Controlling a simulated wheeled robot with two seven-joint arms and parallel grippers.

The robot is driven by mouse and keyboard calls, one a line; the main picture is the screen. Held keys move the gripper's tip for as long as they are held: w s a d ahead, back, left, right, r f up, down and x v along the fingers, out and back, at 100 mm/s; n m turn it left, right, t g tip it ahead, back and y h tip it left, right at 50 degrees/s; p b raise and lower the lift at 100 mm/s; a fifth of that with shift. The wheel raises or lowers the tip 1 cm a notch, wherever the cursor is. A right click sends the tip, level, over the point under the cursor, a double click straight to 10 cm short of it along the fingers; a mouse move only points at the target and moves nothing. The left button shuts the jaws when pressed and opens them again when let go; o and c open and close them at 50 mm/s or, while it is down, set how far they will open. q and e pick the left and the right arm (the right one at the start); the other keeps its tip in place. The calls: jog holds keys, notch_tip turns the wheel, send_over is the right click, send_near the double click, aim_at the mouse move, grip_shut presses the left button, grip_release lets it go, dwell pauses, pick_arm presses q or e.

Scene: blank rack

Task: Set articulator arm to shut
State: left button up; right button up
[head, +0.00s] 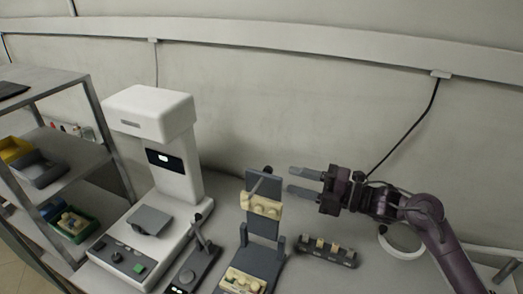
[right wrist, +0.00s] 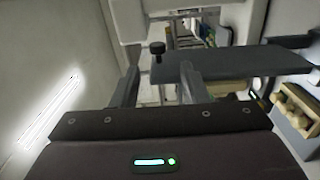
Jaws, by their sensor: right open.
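The articulator (head: 265,262) stands on the table in the middle of the head view. Its upper arm (head: 262,207) is raised, with a row of cream teeth on it, and a lower row of teeth (head: 243,281) sits on its base. A thin pin sticks up at the top of the arm. My right gripper (head: 298,180) is open and empty, just right of the raised arm's top, fingers pointing left. In the right wrist view, the dark plate of the raised arm (right wrist: 235,70) with a black knob (right wrist: 157,48) lies beyond the fingers. My left gripper is out of view.
A white machine (head: 170,165) with a green button stands left of the articulator. A small lever device (head: 190,268) stands between them. A dark rack with tooth blocks (head: 328,250) lies to the right, near a white ring (head: 402,244). Shelves with bins (head: 40,170) are at far left.

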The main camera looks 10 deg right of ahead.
aim_at(268, 171)
jog(key=p+x, duration=0.1)
jog(key=x, duration=0.3)
jog(key=p+x, duration=0.2)
jog(key=x, duration=0.1)
jog(key=shift+w+a+r, duration=0.1)
jog(key=shift+w+r, duration=0.1)
jog(key=shift+w, duration=0.3)
jog(key=shift+w+a+f, duration=0.1)
jog(key=shift+a, duration=0.15)
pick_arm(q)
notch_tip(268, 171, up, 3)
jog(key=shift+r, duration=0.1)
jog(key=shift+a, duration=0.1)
pick_arm(e)
grip_shut()
